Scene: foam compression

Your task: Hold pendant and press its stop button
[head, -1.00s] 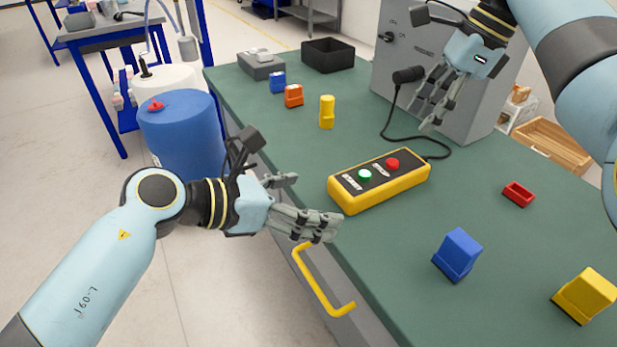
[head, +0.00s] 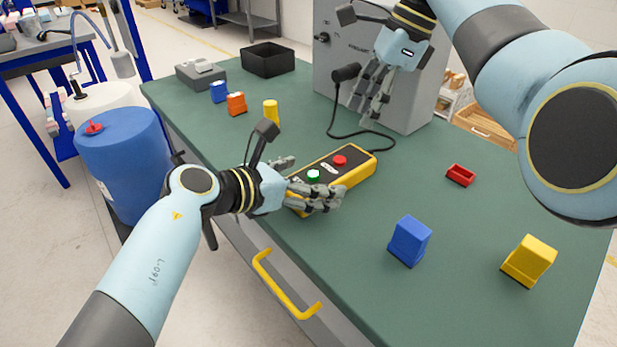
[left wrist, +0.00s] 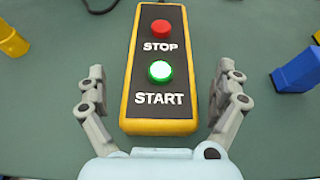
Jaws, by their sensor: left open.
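The yellow pendant (head: 357,177) with a dark face lies on the green table. Its red stop button (head: 340,160) is at the far end and its lit green start button (head: 313,175) at the near end. In the left wrist view the pendant (left wrist: 128,108) points away from me, with the stop button (left wrist: 161,29) beyond the start button (left wrist: 160,71). My left gripper (head: 318,180) is open around the pendant's near end. In the left wrist view its fingers (left wrist: 162,100) stand apart on either side of it. My right gripper (head: 370,100) hangs above the table's back, beyond the pendant, fingers apart and empty.
A cable runs from the pendant to the grey cabinet (head: 330,45). Smaller blocks, including an orange one (head: 237,104), stand at the back left.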

